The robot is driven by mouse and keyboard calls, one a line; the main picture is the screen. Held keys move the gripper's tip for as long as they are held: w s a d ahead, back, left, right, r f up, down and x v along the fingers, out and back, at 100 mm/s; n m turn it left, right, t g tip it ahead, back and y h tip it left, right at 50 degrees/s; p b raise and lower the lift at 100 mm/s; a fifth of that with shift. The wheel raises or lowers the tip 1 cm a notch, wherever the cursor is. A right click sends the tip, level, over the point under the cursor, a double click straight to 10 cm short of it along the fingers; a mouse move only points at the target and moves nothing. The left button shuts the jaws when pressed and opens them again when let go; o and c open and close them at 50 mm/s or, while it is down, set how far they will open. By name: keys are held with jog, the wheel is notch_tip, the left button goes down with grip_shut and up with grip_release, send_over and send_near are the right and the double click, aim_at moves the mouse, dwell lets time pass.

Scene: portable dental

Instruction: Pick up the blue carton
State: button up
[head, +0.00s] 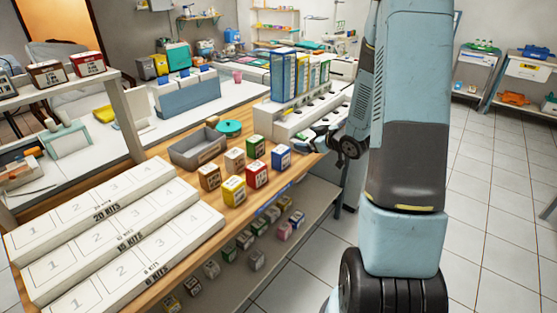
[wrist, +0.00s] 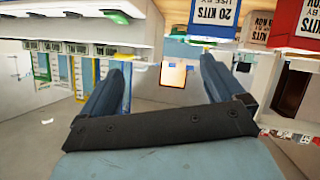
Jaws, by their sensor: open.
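The blue carton (head: 281,157) stands upright on the wooden table near its front edge, at the right end of a group of small cartons. A carton with blue edges and a "20 KITS" label (wrist: 214,14) shows at the top of the wrist view and looks like the same one. My gripper (head: 312,141) is to the right of the blue carton in the head view, apart from it; its tips are partly hard to make out. In the wrist view its two blue fingers (wrist: 165,72) are spread with nothing held between them.
A red carton (head: 257,175), a green carton (head: 255,146) and a yellow carton (head: 233,190) stand close by. A grey tray (head: 196,149) lies behind. A white rack (head: 295,122) with upright boxes stands near my gripper. A shelf below holds several more cartons.

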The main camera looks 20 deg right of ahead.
aim_at(287, 158)
jog(key=s+a+f+t+y, duration=0.1)
jog(key=s+f+y, duration=0.1)
jog(key=f+y, duration=0.15)
jog(key=s+f+t+y, duration=0.1)
jog(key=s+f+y, duration=0.15)
jog(key=f, duration=0.25)
jog(key=x, duration=0.8)
jog(key=shift+a+f, duration=0.15)
jog(key=shift+a, duration=0.2)
jog(key=shift+a+x, duration=0.25)
jog(key=shift+x, duration=2.4)
jog(key=shift+s+f, duration=0.15)
jog(key=shift+s, duration=0.05)
jog(key=c, duration=1.1)
